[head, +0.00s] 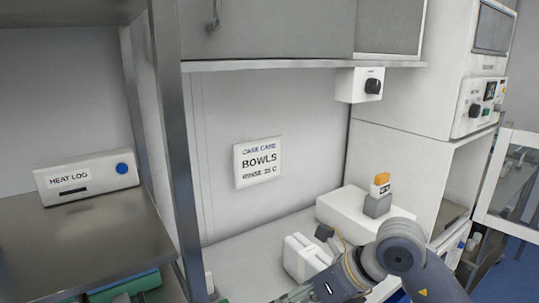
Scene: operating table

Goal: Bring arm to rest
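My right arm (401,248) comes in from the lower right and bends down to the left over the white counter. Its far end, towards the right gripper (290,296), runs into the bottom edge of the head view. The fingers are cut off or too unclear to tell whether they are open or shut, or whether they hold anything. My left arm and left gripper are not in view.
A white double-slotted unit (303,259) stands close beside my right arm. Behind it is a white box (350,212) with a grey block and an orange-topped item (381,184). A metal post (178,150) and shelf (75,245) stand left; an open cabinet door (515,180) is right.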

